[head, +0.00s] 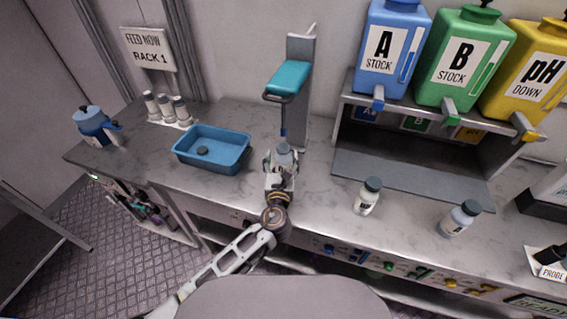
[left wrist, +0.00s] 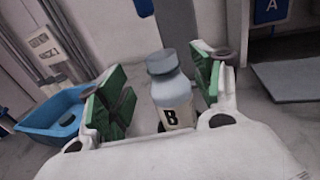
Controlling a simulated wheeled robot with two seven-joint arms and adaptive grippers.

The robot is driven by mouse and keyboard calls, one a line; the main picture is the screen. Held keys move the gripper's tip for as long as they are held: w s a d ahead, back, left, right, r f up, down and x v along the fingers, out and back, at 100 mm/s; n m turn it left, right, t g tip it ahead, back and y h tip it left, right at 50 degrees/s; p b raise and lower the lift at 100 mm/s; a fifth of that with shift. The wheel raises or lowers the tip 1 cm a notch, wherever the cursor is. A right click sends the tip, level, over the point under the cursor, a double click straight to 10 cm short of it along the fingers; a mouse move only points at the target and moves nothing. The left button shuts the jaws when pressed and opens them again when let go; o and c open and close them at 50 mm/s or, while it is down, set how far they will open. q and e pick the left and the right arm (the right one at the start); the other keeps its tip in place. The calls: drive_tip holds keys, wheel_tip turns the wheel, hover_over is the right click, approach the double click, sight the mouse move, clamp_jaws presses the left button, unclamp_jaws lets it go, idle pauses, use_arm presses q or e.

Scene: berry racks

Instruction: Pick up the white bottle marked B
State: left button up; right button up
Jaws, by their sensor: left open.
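The white bottle marked B (left wrist: 171,98) stands upright with a grey cap in the left wrist view, its B label facing the camera. In the head view the bottle (head: 284,154) is partly hidden by my left gripper. My left gripper (head: 281,163) is open around the bottle; in the left wrist view its green-padded fingers (left wrist: 160,88) stand on either side, with a visible gap on each side. My right gripper is not in view.
A blue tub (head: 240,166) is left of the gripper. A dispenser stand with a teal lever (head: 289,77) rises just behind. Two more white bottles, one nearer (head: 366,197) and one farther right (head: 459,218), stand on the counter. Stock containers sit on a shelf at right.

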sight(283, 153)
use_arm(q)
drive_tip(key=shift+w, duration=0.1)
drive_tip(key=shift+w+d+p, duration=0.2)
drive_tip(key=shift+w+p, duration=0.1)
drive_tip(key=shift+w, duration=0.9)
drive_tip(key=shift+w+d, duration=0.1)
drive_tip(key=shift+w, duration=1.2)
drive_tip(key=c, duration=1.3)
